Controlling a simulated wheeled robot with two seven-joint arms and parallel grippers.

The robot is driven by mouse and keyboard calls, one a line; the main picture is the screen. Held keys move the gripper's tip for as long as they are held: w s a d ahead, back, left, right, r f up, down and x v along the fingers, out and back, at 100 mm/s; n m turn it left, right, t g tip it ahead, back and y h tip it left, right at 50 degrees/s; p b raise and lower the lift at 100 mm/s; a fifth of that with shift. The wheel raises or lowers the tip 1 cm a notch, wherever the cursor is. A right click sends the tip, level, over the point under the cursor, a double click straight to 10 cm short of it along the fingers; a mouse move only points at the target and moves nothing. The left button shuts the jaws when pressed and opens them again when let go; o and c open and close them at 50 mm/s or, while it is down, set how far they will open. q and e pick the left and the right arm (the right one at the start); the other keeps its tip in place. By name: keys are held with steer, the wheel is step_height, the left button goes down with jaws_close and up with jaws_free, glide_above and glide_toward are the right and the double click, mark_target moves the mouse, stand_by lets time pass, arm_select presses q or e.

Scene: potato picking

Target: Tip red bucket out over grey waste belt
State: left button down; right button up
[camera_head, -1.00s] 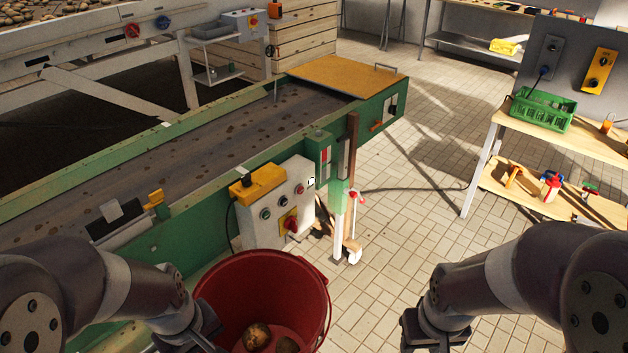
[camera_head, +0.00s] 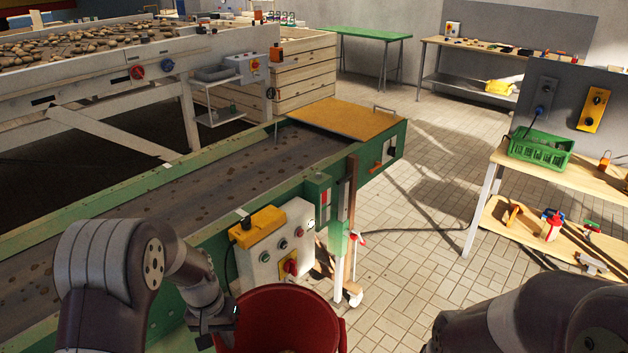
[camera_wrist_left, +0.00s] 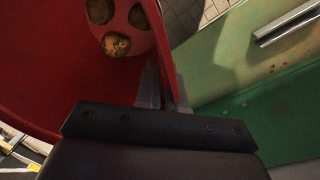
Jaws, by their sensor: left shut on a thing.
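The red bucket (camera_head: 285,318) is at the bottom middle of the head view, beside the near side of the green-framed conveyor; its lower part is cut off. My left gripper (camera_head: 222,326) is shut on the bucket's left rim. In the left wrist view the inside wall of the bucket (camera_wrist_left: 70,75) shows, with potatoes (camera_wrist_left: 116,44) at its bottom. The grey waste belt (camera_head: 170,195), dotted with brown bits, runs diagonally behind the bucket. My right arm is at the lower right; its gripper is out of the picture.
A control box (camera_head: 277,250) with a yellow top and red knob sticks out from the conveyor just behind the bucket. A yellow-brown board (camera_head: 345,118) covers the belt's far end. A wooden bench (camera_head: 575,178) with a green crate (camera_head: 541,151) stands right.

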mark_target(228, 352)
arm_select(q)
step_height(228, 352, down, 6)
steer(key=shift+w+r, duration=0.1)
steer(key=shift+s+f, duration=0.3)
steer(key=shift+f, duration=0.25)
